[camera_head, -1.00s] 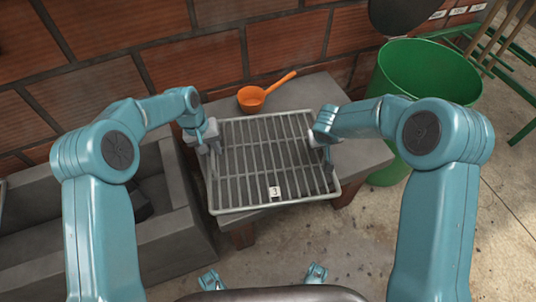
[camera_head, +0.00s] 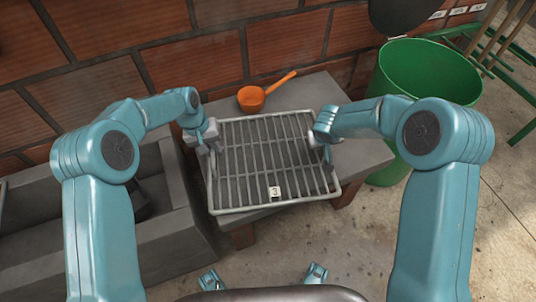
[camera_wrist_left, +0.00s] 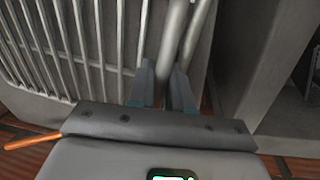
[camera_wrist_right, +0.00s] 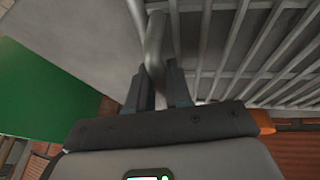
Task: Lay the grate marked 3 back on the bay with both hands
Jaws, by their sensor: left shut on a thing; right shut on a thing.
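The grey metal grate (camera_head: 262,165) with a small white tag marked 3 (camera_head: 275,191) is over a grey slab (camera_head: 350,152). I cannot tell whether it rests on the slab or hangs just above it. My left gripper (camera_head: 215,146) is shut on its left side rail; in the left wrist view the fingers (camera_wrist_left: 165,85) straddle a rail. My right gripper (camera_head: 328,142) is shut on its right side rail, which also runs between the fingers (camera_wrist_right: 160,85) in the right wrist view. The bay (camera_head: 165,232) appears as a grey trough at the left, partly hidden by my left arm.
An orange ladle (camera_head: 251,97) lies on the slab behind the grate. A green bin (camera_head: 425,72) stands right of the slab. A brick wall (camera_head: 200,60) closes the back. Bare concrete floor (camera_head: 345,240) lies in front.

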